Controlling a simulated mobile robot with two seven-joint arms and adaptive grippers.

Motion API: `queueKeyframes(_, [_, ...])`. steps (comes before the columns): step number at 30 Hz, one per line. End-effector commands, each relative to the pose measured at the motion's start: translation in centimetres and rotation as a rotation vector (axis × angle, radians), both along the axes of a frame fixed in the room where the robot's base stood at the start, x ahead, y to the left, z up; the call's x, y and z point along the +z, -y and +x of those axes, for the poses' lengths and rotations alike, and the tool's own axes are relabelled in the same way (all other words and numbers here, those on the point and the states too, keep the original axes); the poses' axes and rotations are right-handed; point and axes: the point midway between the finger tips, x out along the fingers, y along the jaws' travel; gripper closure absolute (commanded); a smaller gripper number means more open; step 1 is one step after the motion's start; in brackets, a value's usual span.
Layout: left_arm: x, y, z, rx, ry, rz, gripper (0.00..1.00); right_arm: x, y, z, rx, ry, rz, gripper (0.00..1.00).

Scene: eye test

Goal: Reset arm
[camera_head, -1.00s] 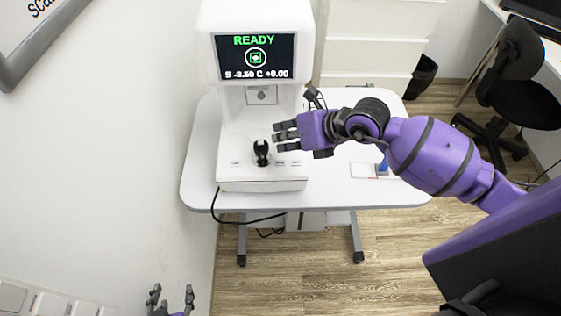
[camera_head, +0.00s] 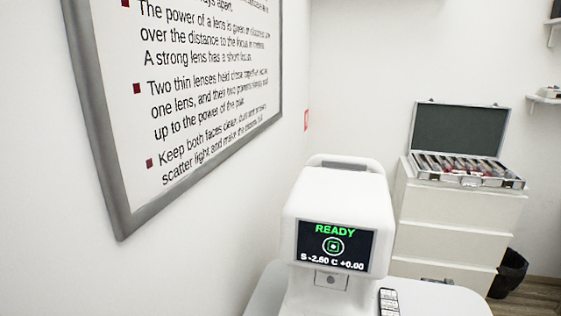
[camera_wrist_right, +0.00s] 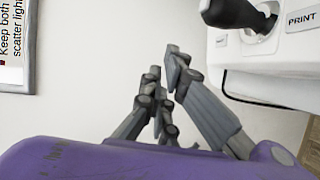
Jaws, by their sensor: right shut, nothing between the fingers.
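My right gripper (camera_wrist_right: 164,76) shows in the right wrist view, its grey fingers drawn together with nothing between them. It is apart from the white eye-test machine (camera_wrist_right: 275,55), whose black joystick (camera_wrist_right: 232,12) and PRINT button (camera_wrist_right: 302,19) show at the top right. In the head view the machine (camera_head: 338,200) stands on the white table (camera_head: 440,302). Its screen (camera_head: 335,246) reads READY in green, with a ring symbol and a line of numbers below. Neither gripper is in the head view, and my left gripper is in no current view.
A framed wall board (camera_head: 100,130) with lens text hangs at the left. An open case (camera_head: 460,128) of lenses sits on a white drawer cabinet (camera_head: 450,215) at the right. A dark bin (camera_head: 510,272) stands beside it. A small black-marked object (camera_head: 388,302) is beside the machine.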

Motion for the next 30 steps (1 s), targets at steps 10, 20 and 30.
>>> queueKeyframes(10, [-1.5,0.7,-1.9,-0.009,-0.048,-0.012,0.53,-12.3,11.3,-6.6,-0.861,-0.615,0.776,1.00])
queueKeyframes(20, [-2.4,0.4,-3.5,-0.012,-0.081,-0.009,0.53,-24.0,12.2,-19.9,-1.335,-1.118,1.079,1.00])
queueKeyframes(30, [-2.3,0.5,-3.3,-0.013,-0.080,-0.010,0.53,-25.1,11.6,-21.7,-1.381,-1.189,1.117,1.00])
